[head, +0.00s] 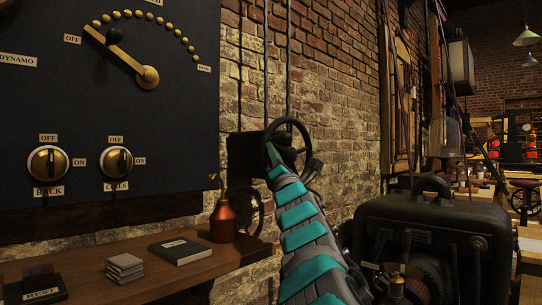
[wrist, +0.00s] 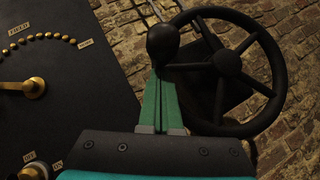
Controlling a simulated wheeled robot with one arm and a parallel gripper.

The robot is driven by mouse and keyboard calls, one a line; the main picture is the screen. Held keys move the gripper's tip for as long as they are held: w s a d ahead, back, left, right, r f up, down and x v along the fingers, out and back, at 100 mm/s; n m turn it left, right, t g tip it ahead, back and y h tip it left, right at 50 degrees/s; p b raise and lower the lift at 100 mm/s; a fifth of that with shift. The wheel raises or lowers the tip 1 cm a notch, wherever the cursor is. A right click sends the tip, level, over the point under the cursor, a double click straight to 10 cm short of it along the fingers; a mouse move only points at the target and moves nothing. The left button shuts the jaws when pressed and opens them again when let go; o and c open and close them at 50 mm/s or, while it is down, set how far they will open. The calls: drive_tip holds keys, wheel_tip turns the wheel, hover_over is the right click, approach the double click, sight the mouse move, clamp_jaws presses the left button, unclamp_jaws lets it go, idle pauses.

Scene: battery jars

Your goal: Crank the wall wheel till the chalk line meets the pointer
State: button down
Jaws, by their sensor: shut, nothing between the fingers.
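The black spoked wall wheel (head: 288,121) is on the brick wall just right of the dark panel in the head view. In the wrist view its hub (wrist: 228,62) and most of its rim show, with a round black crank knob (wrist: 163,43) at its left side, nearer the camera. My gripper (wrist: 161,82) has green fingers, shut together and empty. Their tips lie just below the knob in the picture; I cannot tell whether they touch it. In the head view my gripper (head: 273,157) overlaps the wheel's lower left. I cannot make out a chalk line or a pointer.
The dark panel (head: 60,110) with a brass lever and two knobs is at left. Below it, a wooden shelf (head: 130,283) holds a red-brown bottle (head: 223,220), a book (head: 180,250) and stacked grey tiles (head: 124,267). A black machine case (head: 430,225) stands at right.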

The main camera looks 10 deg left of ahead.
drive_tip(key=shift+w+d+r+m+h, duration=0.15)
drive_tip(key=shift+w+r+m+h, duration=0.05)
drive_tip(key=shift+r+m+h, duration=0.65)
